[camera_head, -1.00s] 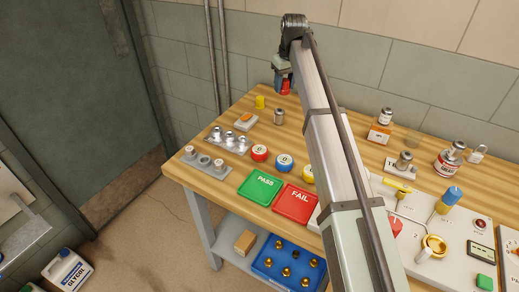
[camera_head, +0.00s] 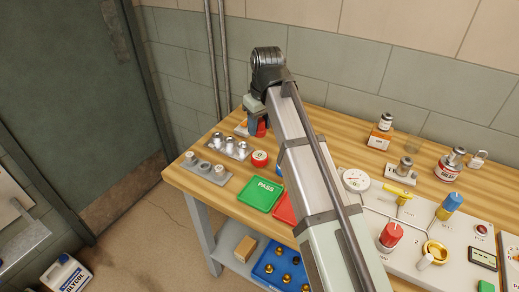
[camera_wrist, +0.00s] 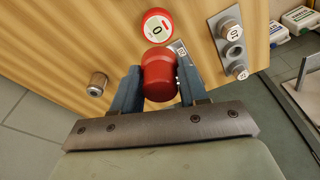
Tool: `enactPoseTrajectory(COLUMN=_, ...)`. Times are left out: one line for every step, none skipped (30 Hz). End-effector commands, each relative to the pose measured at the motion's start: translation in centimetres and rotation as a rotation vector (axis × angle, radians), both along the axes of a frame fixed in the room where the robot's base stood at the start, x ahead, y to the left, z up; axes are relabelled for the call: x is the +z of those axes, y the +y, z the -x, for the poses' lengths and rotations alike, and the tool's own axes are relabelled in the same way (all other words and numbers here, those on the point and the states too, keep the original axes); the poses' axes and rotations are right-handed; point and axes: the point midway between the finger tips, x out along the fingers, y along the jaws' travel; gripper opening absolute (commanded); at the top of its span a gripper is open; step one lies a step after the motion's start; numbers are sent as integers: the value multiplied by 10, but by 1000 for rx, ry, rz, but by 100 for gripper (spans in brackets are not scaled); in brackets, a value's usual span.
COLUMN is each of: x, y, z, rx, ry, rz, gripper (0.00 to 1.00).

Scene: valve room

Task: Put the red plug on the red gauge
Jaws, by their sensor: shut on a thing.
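My gripper (camera_wrist: 160,84) is shut on the red plug (camera_wrist: 158,68), which sits between the two blue-grey fingers in the wrist view. In the head view my gripper (camera_head: 256,122) is at the back left of the bench, and a bit of the red plug (camera_head: 262,129) shows beside a finger. The red gauge (camera_head: 259,157) is a round red-rimmed dial lying on the wood, nearer the camera than the plug. The plug's underside is hidden.
Two metal racks with fittings, one (camera_head: 229,148) behind the other (camera_head: 205,170), stand left of the red gauge. The green PASS tray (camera_head: 261,193) lies in front. A metal cylinder (camera_wrist: 97,84) stands beside the gripper. My arm hides much of the bench's middle.

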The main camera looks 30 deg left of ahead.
Motion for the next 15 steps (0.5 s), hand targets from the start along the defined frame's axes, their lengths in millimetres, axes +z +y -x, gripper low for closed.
enactPoseTrajectory(x=-9, y=-1, z=1, rx=0, ry=2, rz=1, gripper=13)
enactPoseTrajectory(x=-14, y=-1, z=1, rx=0, ry=2, rz=2, gripper=13)
enactPoseTrajectory(x=-21, y=-1, z=1, rx=0, ry=2, rz=2, gripper=13)
enactPoseTrajectory(x=-26, y=-1, z=1, rx=0, ry=2, rz=1, gripper=13)
enactPoseTrajectory(x=-30, y=-1, z=1, rx=0, ry=2, rz=1, gripper=13)
enactPoseTrajectory(x=-36, y=-1, z=1, rx=0, ry=2, rz=2, gripper=13)
enactPoseTrajectory(x=-40, y=-1, z=1, rx=0, ry=2, rz=2, gripper=13)
enactPoseTrajectory(x=-43, y=-1, z=1, rx=0, ry=2, rz=1, gripper=13)
enactPoseTrajectory(x=-46, y=0, z=0, rx=0, ry=0, rz=1, gripper=13)
enactPoseTrajectory(x=-47, y=0, z=0, rx=0, ry=0, rz=1, gripper=13)
enactPoseTrajectory(x=-48, y=0, z=0, rx=0, ry=0, rz=1, gripper=13)
enactPoseTrajectory(x=-51, y=0, z=0, rx=0, ry=0, rz=1, gripper=13)
enactPoseTrajectory(x=-52, y=0, z=0, rx=0, ry=0, rz=1, gripper=13)
enactPoseTrajectory(x=-55, y=0, z=0, rx=0, ry=0, rz=1, gripper=13)
enactPoseTrajectory(x=-59, y=-1, z=0, rx=0, ry=2, rz=1, gripper=13)
